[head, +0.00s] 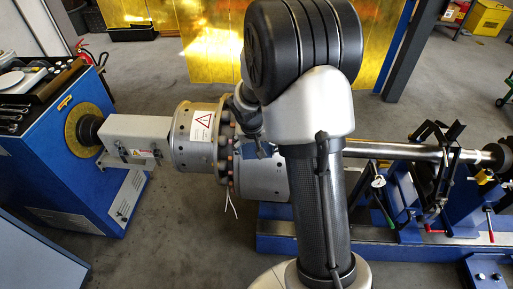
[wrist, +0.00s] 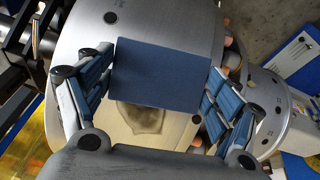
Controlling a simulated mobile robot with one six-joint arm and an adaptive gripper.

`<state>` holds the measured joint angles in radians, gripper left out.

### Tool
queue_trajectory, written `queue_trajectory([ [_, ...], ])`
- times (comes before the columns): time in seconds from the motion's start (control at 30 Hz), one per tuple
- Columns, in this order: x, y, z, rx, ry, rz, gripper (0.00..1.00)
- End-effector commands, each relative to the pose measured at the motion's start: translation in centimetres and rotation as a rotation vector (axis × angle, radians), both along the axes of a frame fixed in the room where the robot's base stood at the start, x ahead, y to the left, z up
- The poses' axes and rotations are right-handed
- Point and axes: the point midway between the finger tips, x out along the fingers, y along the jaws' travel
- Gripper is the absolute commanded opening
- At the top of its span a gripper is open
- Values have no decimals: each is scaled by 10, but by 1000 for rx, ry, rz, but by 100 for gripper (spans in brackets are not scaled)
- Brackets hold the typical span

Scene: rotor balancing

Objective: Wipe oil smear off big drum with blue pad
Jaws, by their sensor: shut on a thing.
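The blue pad (wrist: 160,75) is held between the two fingers of my gripper (wrist: 160,68) in the wrist view. The big silver drum (wrist: 150,22) lies behind the pad; I cannot tell whether the pad touches it. A dark grey-brown smear (wrist: 138,118) shows on a pale patch just below the pad's lower edge, and the pad may hide part of it. In the head view the big drum (head: 265,180) is partly hidden by my arm. The pad and fingertips cannot be made out there.
A bolted flange joins the big drum to another drum (head: 193,140) with a warning label. A blue cabinet (head: 65,150) stands at the left. The shaft (head: 395,150) runs right through a black clamp frame (head: 438,165) over a blue bed. A yellow curtain (head: 210,50) hangs behind.

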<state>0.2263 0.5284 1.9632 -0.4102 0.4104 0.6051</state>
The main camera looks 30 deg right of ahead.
Motion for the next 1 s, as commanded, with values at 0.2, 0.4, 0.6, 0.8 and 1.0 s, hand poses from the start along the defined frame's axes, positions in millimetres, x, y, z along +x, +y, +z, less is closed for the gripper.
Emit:
queue_trajectory([
  [0.2,2,-1,-1,0,0,0,64],
  [0.4,12,-8,13,0,-1,-2,64],
  [0.6,22,-15,24,0,-1,-1,64],
  [0.8,26,-18,27,0,1,0,64],
  [1.0,35,-24,36,0,-1,-1,64],
])
